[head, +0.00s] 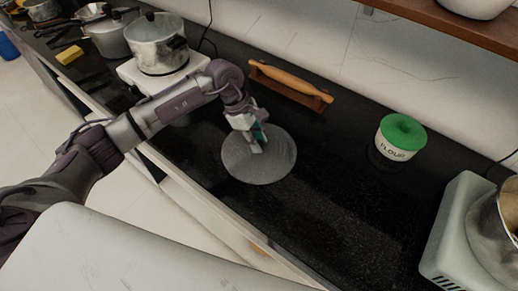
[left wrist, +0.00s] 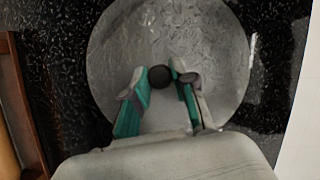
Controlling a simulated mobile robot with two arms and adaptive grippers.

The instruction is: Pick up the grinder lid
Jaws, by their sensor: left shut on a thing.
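The grinder lid (head: 272,171) is a round grey metal disc at the middle of the dark counter. It fills much of the left wrist view (left wrist: 215,35), with a small dark round knob (left wrist: 157,77) at its centre. My left gripper (head: 258,141) is over the lid and shut on its knob, with one teal-padded finger on each side in the left wrist view (left wrist: 159,72). I cannot tell whether the lid rests on the counter or is slightly above it. My right gripper is not in view.
A rolling pin (head: 290,82) on a wooden stand lies behind the lid. A flour jar (head: 396,152) with a green top stands to the right. A pale appliance (head: 455,235) is at far right, and a pot (head: 160,55) at back left. The counter (head: 355,220) right of the lid is clear.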

